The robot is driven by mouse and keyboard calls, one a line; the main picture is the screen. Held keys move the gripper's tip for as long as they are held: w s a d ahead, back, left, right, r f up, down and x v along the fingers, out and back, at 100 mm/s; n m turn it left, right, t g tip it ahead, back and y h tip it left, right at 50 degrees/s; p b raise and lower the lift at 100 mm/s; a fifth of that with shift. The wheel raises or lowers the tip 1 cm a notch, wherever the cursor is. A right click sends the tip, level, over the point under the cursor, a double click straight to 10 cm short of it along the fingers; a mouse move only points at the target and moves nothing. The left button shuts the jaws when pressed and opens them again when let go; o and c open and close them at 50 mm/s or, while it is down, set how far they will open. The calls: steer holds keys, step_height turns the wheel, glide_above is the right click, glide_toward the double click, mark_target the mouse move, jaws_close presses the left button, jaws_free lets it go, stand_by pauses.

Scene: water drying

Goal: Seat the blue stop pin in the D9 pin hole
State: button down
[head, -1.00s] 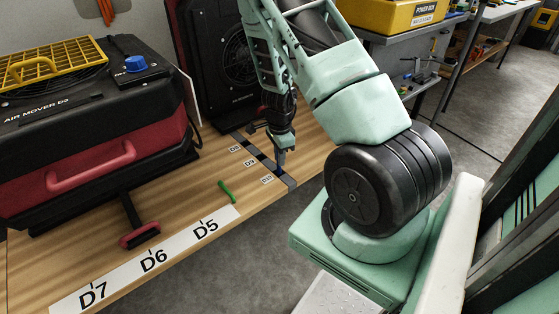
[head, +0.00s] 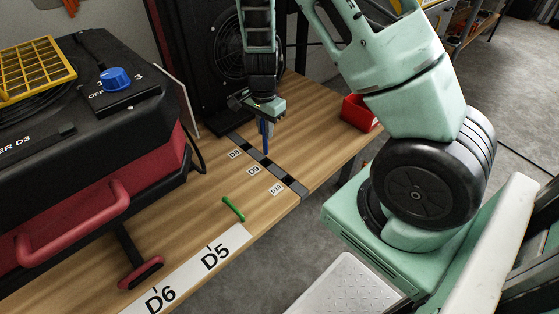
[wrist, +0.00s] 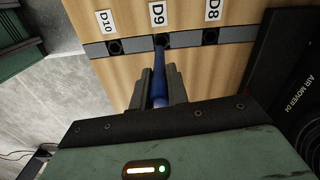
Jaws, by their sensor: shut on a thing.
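The blue stop pin (head: 265,134) hangs upright below my gripper (head: 264,118), above the dark strip (head: 284,176) on the wooden bench. In the wrist view the pin (wrist: 159,78) is held between the two fingers of my gripper (wrist: 160,85). Its far end overlaps the lower edge of the D9 pin hole (wrist: 163,39), beneath the D9 label (wrist: 157,15). I cannot tell whether the tip touches or enters the hole. The D9 label also shows in the head view (head: 254,170).
The D10 hole (wrist: 115,47) and D8 hole (wrist: 210,36) lie on either side. A green piece (head: 233,208) lies on the bench.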

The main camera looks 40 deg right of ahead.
mark_target(266, 152)
steer(key=shift+w+f, duration=0.2)
steer(key=shift+f, duration=0.1)
step_height(266, 152, down, 9)
steer(key=b, duration=0.4)
steer(key=shift+f, duration=0.15)
steer(key=shift+f, duration=0.2)
steer(key=c, duration=1.4)
jaws_free()
steer(key=shift+o, duration=0.2)
step_height(266, 152, up, 12)
steer(key=p, duration=0.5)
steer(key=shift+r, duration=0.2)
